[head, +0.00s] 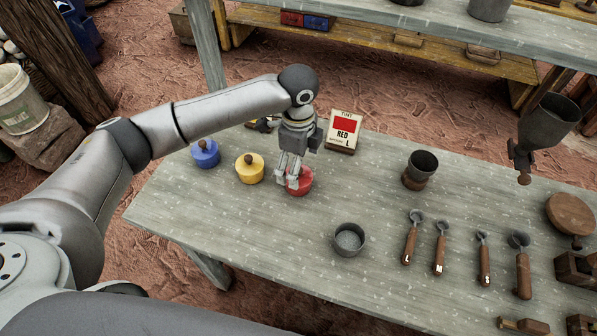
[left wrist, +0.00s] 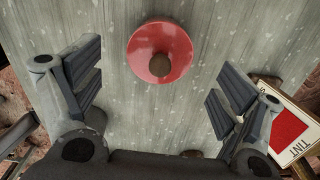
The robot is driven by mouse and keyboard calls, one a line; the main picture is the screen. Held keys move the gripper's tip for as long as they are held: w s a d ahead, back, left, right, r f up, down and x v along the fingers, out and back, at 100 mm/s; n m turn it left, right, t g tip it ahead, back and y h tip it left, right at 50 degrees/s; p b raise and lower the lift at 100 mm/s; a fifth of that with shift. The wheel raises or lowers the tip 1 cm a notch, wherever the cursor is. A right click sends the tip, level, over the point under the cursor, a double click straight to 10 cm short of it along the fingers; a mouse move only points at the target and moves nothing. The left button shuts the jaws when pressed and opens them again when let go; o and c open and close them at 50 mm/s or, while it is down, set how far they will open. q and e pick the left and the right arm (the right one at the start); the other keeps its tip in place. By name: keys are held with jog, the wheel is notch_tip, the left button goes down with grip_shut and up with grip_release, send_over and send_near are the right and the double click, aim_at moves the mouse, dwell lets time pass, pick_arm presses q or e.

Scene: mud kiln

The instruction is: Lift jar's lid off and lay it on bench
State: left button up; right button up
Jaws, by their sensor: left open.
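The red jar (head: 301,184) stands on the grey wooden bench (head: 200,215), partly hidden behind my left gripper's fingers. In the left wrist view its round red lid (left wrist: 160,50) with a brown knob (left wrist: 159,65) shows from above, and the lid is on the jar. My left gripper (head: 290,178) points down at the red jar. In the left wrist view the gripper (left wrist: 165,85) is open, with its fingers wide apart, and nothing is between the pads; the lid lies ahead of them. The right gripper is in neither view.
A yellow jar (head: 249,170) and a blue jar (head: 205,154) stand left of the red one. A tint card (head: 342,131) reading RED L stands behind it. A grey cup (head: 348,240), another cup (head: 422,163) and several scoops (head: 411,238) are to the right. Bare bench lies in front.

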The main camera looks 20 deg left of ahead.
aim_at(305, 175)
pick_arm(q)
notch_tip(305, 175, down, 2)
jog(key=shift+f, duration=0.2)
jog(key=shift+c, duration=0.9)
jog(key=c, duration=0.7)
jog(key=shift+s, duration=0.15)
jog(key=c, duration=1)
grip_shut()
jog(key=shift+f, duration=0.1)
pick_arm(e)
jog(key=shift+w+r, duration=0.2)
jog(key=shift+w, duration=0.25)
